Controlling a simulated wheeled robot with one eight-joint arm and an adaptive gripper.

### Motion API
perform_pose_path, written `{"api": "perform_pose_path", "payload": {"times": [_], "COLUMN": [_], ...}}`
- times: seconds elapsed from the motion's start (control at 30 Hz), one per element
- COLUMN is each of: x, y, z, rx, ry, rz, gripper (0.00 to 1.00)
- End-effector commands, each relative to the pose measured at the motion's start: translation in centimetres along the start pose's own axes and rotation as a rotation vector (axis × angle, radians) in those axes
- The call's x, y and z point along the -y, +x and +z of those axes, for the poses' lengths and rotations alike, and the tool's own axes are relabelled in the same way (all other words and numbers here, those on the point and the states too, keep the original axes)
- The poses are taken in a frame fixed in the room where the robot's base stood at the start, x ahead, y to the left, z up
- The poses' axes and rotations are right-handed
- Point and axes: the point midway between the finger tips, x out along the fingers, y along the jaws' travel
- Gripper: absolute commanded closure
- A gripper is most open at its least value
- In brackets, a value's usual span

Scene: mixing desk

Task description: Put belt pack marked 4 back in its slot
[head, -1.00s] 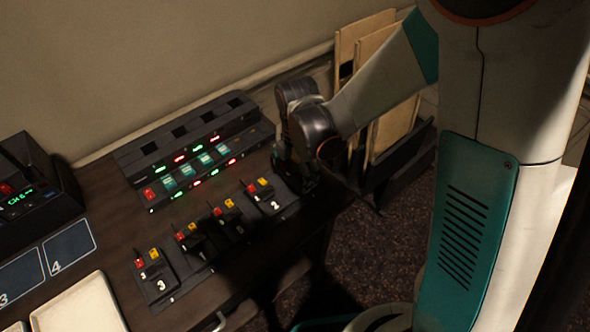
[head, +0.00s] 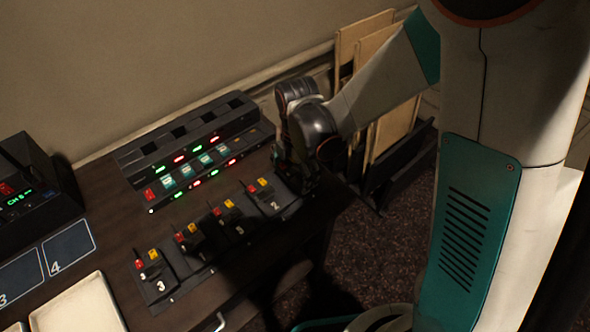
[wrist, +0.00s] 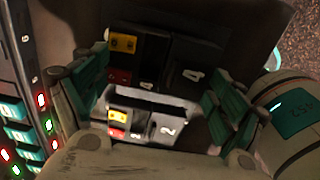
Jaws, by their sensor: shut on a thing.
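My gripper (head: 302,184) is low at the right end of the slot row, close beside the pack marked 2 (head: 270,201). In the wrist view my gripper (wrist: 157,98) has its teal finger pads on both sides of a dark pack marked 4 (wrist: 165,62), with yellow and red buttons. It is shut on that pack. The pack marked 2 (wrist: 150,127) shows smaller and brighter below it. In the head view the held pack is hidden by the gripper, so I cannot tell how far it sits in a slot.
A pack marked 3 (head: 160,283) is at the row's near end, with other packs between. A lit console (head: 195,150) stands behind the row. A pale tray (head: 80,308) is at the lower left. Upright wooden panels (head: 395,130) in a dark rack stand right of the desk.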

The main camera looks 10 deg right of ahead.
Motion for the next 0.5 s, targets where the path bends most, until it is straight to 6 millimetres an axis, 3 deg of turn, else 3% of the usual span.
{"api": "perform_pose_path", "payload": {"times": [0.5], "x": [0.0], "y": [1.1], "z": [0.0], "rx": [0.000], "ry": [0.000], "rz": [0.000], "gripper": [0.53]}}
